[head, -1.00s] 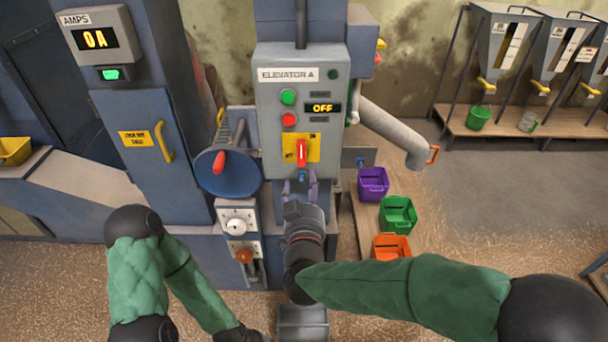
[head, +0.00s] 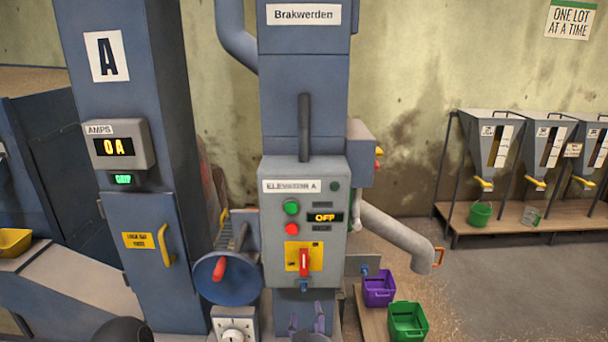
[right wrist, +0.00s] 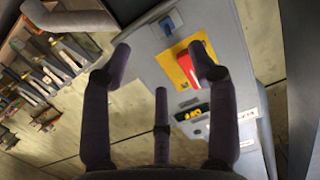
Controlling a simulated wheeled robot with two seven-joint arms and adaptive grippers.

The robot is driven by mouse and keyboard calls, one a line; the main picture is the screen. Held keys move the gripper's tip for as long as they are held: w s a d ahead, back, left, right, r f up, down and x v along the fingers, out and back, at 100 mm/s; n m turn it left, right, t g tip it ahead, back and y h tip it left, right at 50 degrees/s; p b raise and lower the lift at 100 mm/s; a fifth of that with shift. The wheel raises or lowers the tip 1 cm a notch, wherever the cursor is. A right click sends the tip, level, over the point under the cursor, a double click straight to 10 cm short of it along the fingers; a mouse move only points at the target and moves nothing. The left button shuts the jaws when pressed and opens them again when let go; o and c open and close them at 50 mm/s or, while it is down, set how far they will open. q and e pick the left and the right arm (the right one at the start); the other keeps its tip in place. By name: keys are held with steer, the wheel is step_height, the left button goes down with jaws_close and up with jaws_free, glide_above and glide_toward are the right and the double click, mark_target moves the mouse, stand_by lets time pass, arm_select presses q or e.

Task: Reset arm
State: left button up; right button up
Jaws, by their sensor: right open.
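My right gripper (head: 308,320) is at the bottom edge of the head view, below the elevator control box (head: 330,222). In the right wrist view its dark fingers (right wrist: 165,75) are spread apart with nothing between them. The red switch handle (head: 304,262) stands upright on its yellow plate; in the right wrist view the handle (right wrist: 188,68) shows beyond the fingers, apart from them. The display (head: 323,218) reads OFF. My left gripper is out of view; only a dark part of my left arm shows at the bottom left.
A blue wheel (head: 228,278) with a red knob sits left of the box. A grey spout (head: 395,235) is to the right, with purple (head: 379,291) and green (head: 407,321) bins below. Hoppers (head: 490,145) stand on a bench at the right. The amps meter (head: 118,145) reads 0A.

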steer(key=s+d+f+g, duration=0.2)
steer(key=f+g, duration=0.1)
steer(key=f, duration=0.6)
steer(key=s+d+f+g+y, duration=0.1)
steer(key=s+d+f+g, duration=0.15)
steer(key=f, duration=0.55)
steer(key=s+d+f+g, duration=0.1)
steer(key=d+f+g, duration=0.15)
steer(key=f, duration=0.65)
steer(key=s+d+f+m+g+y, duration=0.1)
steer(key=s+f+m+g+y, duration=0.1)
steer(key=s+f+g, duration=0.5)
steer(key=s+f+m, duration=0.1)
steer(key=s+f, duration=0.5)
steer(key=s, duration=0.5)
steer(key=shift+d+f+g, duration=0.2)
steer(key=shift+f+g, duration=0.1)
steer(key=shift+f, duration=0.05)
